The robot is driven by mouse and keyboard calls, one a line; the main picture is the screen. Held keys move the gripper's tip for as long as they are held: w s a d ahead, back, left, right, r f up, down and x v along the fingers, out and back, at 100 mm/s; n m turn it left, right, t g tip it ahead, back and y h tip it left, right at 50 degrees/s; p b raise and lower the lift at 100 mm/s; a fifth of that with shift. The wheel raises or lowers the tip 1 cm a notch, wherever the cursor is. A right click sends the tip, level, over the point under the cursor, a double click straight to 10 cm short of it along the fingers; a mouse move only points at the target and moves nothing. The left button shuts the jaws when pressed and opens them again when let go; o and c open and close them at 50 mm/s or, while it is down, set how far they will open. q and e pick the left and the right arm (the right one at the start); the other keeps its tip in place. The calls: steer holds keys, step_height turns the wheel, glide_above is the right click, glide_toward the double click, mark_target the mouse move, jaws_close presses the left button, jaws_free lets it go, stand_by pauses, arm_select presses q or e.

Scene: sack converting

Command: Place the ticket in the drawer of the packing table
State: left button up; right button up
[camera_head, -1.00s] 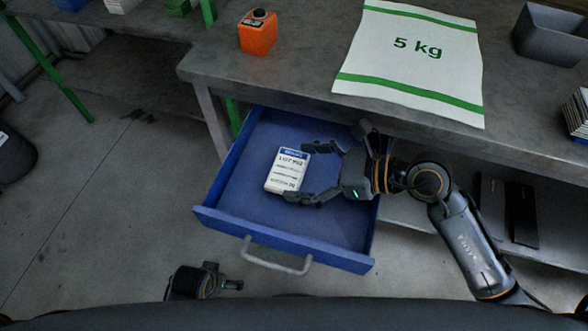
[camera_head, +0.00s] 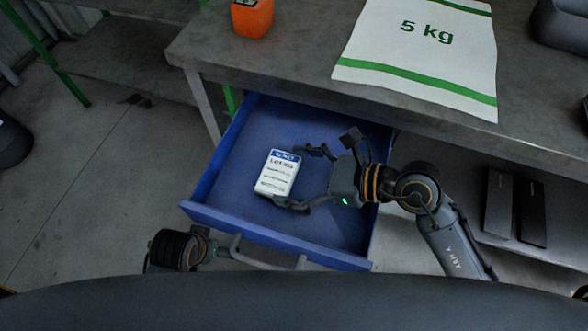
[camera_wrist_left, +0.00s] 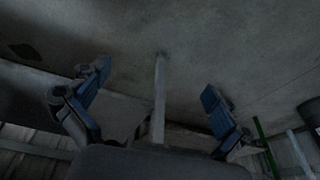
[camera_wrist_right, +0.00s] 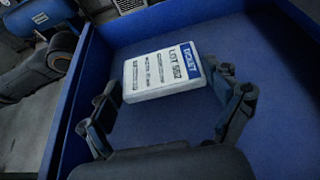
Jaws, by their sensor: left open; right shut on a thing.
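The ticket (camera_head: 278,173) is a white block with a blue header and printed text. It is inside the blue drawer (camera_head: 228,215) of the packing table (camera_head: 270,65), which is pulled out. My right gripper (camera_head: 292,176) is inside the drawer area with its fingers at opposite ends of the ticket, shut on it. The right wrist view shows the ticket (camera_wrist_right: 165,75) between the fingertips; whether it touches the drawer floor is unclear. My left gripper (camera_head: 215,248) is beside the drawer handle (camera_head: 265,258), its fingers partly hidden. In the left wrist view the left gripper (camera_wrist_left: 155,95) is open.
A large white sack marked 5 kg (camera_head: 420,50) lies on the tabletop near an orange container (camera_head: 252,17). A grey bin (camera_head: 560,22) stands at the right. Dark flat items (camera_head: 515,205) rest on the lower shelf. The drawer's left part is free.

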steer(key=shift+f, duration=0.1)
steer(key=shift+f, duration=0.1)
arm_select(q)
steer(key=shift+s+r, duration=0.15)
steer(key=shift+r, duration=0.25)
arm_select(e)
steer(key=shift+f, duration=0.1)
steer(key=shift+f+b, duration=0.35)
steer(key=shift+b, duration=0.1)
steer(key=o, duration=0.9)
arm_select(q)
step_height(320, 180, up, 2)
steer(key=shift+r, duration=0.2)
steer(key=shift+s+a+f, duration=0.1)
steer(key=shift+f, duration=0.05)
arm_select(e)
steer(key=shift+r, duration=0.2)
